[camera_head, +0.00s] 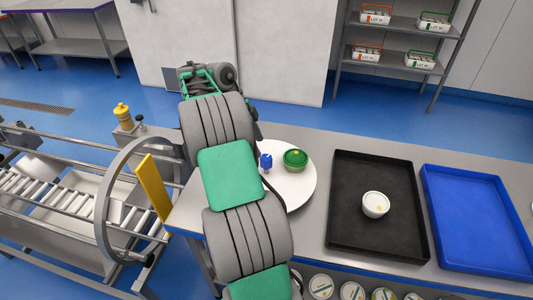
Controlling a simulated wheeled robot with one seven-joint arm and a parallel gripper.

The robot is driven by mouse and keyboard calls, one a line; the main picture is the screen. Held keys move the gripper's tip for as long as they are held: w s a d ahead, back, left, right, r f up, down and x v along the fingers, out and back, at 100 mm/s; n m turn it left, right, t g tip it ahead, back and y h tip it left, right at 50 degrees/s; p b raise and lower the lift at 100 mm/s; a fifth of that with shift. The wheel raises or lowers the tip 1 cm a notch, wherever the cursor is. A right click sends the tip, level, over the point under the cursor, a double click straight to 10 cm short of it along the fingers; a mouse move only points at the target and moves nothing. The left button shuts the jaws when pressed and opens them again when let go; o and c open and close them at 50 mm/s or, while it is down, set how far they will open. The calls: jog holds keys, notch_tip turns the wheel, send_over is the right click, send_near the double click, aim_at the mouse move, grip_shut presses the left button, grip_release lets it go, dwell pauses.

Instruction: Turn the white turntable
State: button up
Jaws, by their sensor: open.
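The white turntable (300,187) is a round flat disc on the grey bench, in the middle of the head view. My arm crosses in front of its left part and hides that side. A green-lidded tub (295,160) stands near its far right rim. A small blue upright piece (266,161) shows on the disc beside my arm; I cannot tell whether it is a knob or something else. My gripper is not visible; my own arm links seem to hide it. I cannot see whether anything touches the turntable.
A black tray (343,226) holding a white tub (375,204) and an empty blue tray (480,222) lie right of the turntable. A roller conveyor (75,200) and a large grey ring (103,220) with a yellow plate (154,187) stand left. Several tubs sit below the bench's front edge.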

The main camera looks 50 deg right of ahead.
aim_at(266, 157)
jog(key=b+x, duration=0.1)
jog(key=x, duration=0.7)
jog(key=shift+d, duration=0.15)
jog(key=shift+r, duration=0.1)
jog(key=shift+c, duration=0.4)
grip_shut()
